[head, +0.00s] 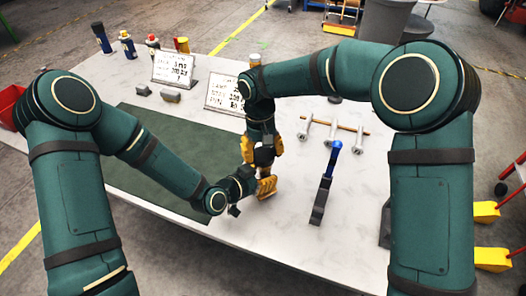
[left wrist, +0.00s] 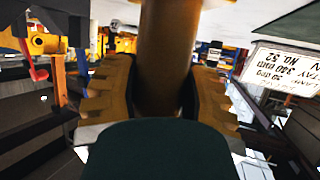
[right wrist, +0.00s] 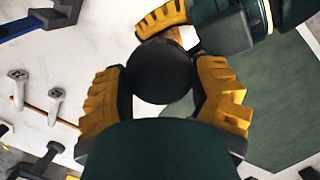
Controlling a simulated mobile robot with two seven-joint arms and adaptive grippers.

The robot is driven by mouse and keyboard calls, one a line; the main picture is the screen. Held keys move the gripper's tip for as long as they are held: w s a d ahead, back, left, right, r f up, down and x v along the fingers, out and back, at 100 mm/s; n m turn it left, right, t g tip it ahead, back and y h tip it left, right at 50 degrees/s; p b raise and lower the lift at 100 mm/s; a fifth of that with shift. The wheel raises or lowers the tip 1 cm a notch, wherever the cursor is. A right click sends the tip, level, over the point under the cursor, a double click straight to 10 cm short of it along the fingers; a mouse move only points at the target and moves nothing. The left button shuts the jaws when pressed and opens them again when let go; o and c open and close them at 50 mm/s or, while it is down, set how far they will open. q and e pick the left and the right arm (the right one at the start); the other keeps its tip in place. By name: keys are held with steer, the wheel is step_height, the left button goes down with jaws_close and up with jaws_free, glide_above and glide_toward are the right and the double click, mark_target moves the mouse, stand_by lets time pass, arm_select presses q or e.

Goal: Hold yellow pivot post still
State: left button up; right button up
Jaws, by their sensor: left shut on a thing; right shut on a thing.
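The yellow pivot post (left wrist: 165,55) stands between the two fingers of my left gripper (left wrist: 155,100), which is shut on it. In the head view the left gripper (head: 264,188) is low over the table, and the post is mostly hidden by the grippers. My right gripper (head: 263,148) is directly above it, pointing down. In the right wrist view the right gripper (right wrist: 163,95) is shut on a dark round piece (right wrist: 160,70). The left gripper's yellow finger (right wrist: 162,18) shows just beyond this piece. I cannot tell whether the piece touches the post.
The white table (head: 300,215) carries a dark green mat (head: 180,145) at left. Printed signs (head: 174,69) and small grey blocks (head: 170,96) stand behind. Bolts on a rod (head: 333,128) and a blue-handled tool (head: 326,180) lie to the right. The front table area is clear.

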steer(key=shift+s+d+f, duration=0.1)
steer(key=shift+s+f, duration=0.05)
steer(key=shift+f, duration=0.25)
